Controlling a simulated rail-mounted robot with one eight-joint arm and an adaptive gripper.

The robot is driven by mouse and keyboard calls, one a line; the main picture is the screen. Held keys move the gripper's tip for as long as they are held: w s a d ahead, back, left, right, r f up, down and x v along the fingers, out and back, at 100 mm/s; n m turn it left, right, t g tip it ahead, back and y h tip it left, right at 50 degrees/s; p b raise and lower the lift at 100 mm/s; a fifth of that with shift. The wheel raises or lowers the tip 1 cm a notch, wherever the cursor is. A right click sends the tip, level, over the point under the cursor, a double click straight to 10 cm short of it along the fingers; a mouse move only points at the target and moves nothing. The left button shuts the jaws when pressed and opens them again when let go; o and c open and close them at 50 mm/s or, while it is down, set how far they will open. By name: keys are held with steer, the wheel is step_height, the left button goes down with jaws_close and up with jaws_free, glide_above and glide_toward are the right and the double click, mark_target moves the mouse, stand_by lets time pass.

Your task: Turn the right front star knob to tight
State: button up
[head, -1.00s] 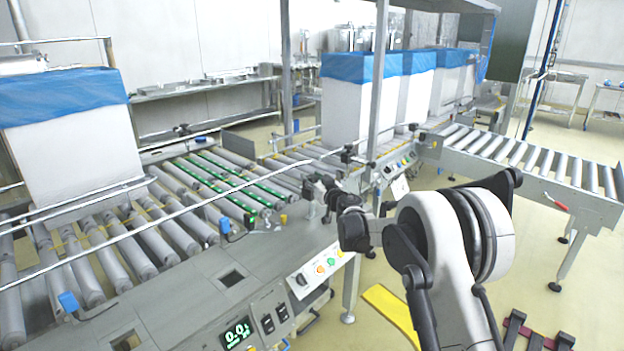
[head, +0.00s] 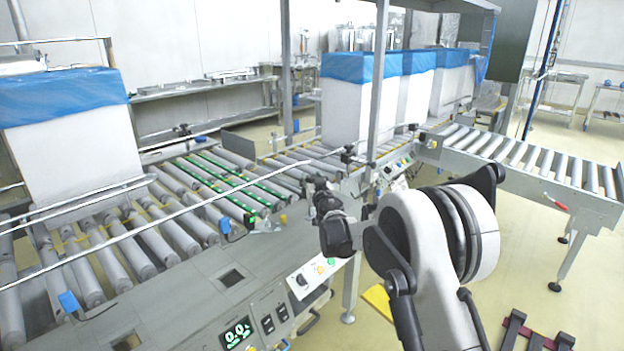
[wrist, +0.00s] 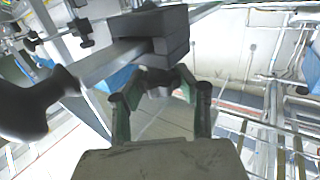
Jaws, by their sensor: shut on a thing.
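My gripper (wrist: 160,87) is shut on a dark knob (wrist: 158,78) in the wrist view. The knob sits just below a black clamp block (wrist: 168,35) that holds a flat metal bar (wrist: 112,62). The fingers and block hide part of the knob, so its star shape and how tight it is cannot be told. In the head view my gripper (head: 322,188) is at the guide rail by the conveyor's near side, and the knob cannot be made out there.
A large black rounded handle (wrist: 35,108) is close at the left in the wrist view. The guide rail (head: 215,206) runs across the rollers. A control panel (head: 312,277) is below my wrist. Blue-lined white boxes (head: 345,105) stand behind.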

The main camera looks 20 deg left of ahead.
steer(key=shift+m+t+h, duration=0.7)
steer(key=shift+m+h, duration=0.1)
steer(key=shift+h, duration=0.3)
steer(key=m+t+h, duration=0.1)
steer(key=m+h, duration=0.1)
steer(key=h, duration=0.1)
steer(key=shift+s+a, duration=0.1)
steer(key=shift+a, duration=0.05)
steer(key=m+h, duration=0.2)
steer(key=h, duration=0.2)
steer(key=shift+m+t, duration=0.3)
steer(key=shift+m, duration=0.1)
steer(key=shift+m+g+h, duration=0.25)
steer(key=shift+m+h, duration=0.75)
steer(key=shift+h, duration=0.6)
steer(key=shift+m+g+h, duration=0.25)
steer(key=shift+m+h, duration=0.75)
steer(key=shift+h, duration=0.6)
steer(key=shift+m+h, duration=0.4)
steer(key=shift+h, duration=0.2)
steer(key=o, duration=1.2)
steer(key=shift+o, duration=0.2)
steer(key=v, duration=1.1)
steer(key=shift+s, duration=0.35)
steer(key=shift+r, duration=0.25)
